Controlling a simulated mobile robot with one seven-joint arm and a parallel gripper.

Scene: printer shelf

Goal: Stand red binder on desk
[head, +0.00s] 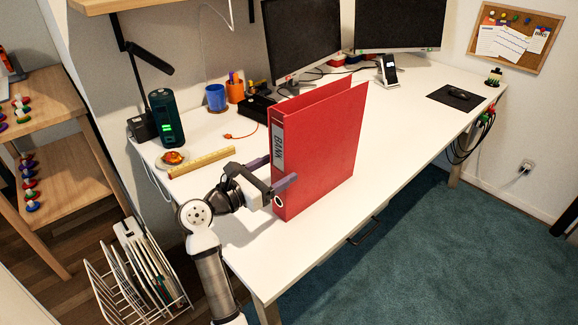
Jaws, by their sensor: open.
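The red binder (328,145) stands upright on the white desk (384,147), near its front edge. Its spine has a grey label reading "BANK" (278,147) and faces left toward my arm. The covers look slightly spread at the top. My gripper (272,176) is open at the lower part of the spine, with one finger on each side of it. I cannot tell whether the fingers touch the binder.
A yellow ruler (201,162), a small plate with food (172,158) and a dark green cylinder (166,117) are left of the binder. Two monitors (301,36) stand behind. A wire rack (137,270) is on the floor at left.

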